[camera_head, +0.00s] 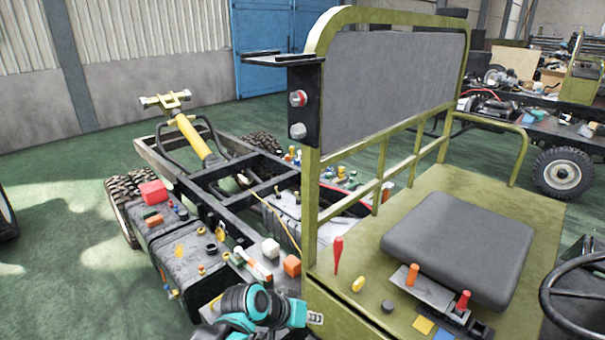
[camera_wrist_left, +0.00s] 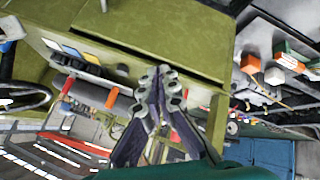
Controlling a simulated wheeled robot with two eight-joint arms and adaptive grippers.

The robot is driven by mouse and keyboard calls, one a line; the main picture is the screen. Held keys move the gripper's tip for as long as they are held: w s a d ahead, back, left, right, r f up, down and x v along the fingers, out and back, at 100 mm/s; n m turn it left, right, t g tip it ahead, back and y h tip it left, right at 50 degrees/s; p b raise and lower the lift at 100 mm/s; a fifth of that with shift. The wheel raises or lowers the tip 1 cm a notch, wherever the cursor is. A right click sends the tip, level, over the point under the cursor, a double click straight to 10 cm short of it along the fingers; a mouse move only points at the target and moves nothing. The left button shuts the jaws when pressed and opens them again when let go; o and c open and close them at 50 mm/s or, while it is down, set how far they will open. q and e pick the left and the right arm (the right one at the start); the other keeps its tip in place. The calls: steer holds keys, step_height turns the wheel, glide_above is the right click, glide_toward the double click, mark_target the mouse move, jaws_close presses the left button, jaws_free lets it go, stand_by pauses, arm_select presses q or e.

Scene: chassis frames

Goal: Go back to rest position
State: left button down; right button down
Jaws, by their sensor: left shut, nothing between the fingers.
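My left arm comes in at the bottom middle of the head view, a teal and dark grey arm beside the olive cab frame. In the left wrist view my left gripper (camera_wrist_left: 160,80) has its two grey fingers together, with nothing between them. It is in front of the olive cab body (camera_wrist_left: 120,35); whether it touches the body I cannot tell. My right gripper is not in either view.
The olive cab has a grey seat (camera_head: 458,245), a tall back frame (camera_head: 318,170) and a black steering wheel (camera_head: 580,295). A dark chassis (camera_head: 215,175) with several small coloured parts stands to the left. Green floor (camera_head: 60,270) is clear at far left.

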arm_select(q)
steer(key=s+a+f+n+y+b, duration=0.1)
steer(key=s+a+f+y+b, duration=0.1)
steer(key=a, duration=0.4)
steer(key=s+a+f+n+t+y+b, duration=0.1)
steer(key=s+a+f+y+b, duration=0.1)
steer(key=s+a+f+b, duration=0.3)
steer(key=s+a+f+t+y+b, duration=0.1)
steer(key=s+a+f+y+b, duration=0.1)
steer(key=s+a, duration=0.4)
steer(key=a+f+b, duration=0.1)
steer(key=a+f, duration=0.1)
steer(key=a, duration=0.1)
steer(key=shift+a+f+n+b, duration=0.15)
steer(key=shift+f+n+b, duration=0.1)
steer(key=shift+n+b, duration=0.15)
steer(key=shift+w, duration=0.1)
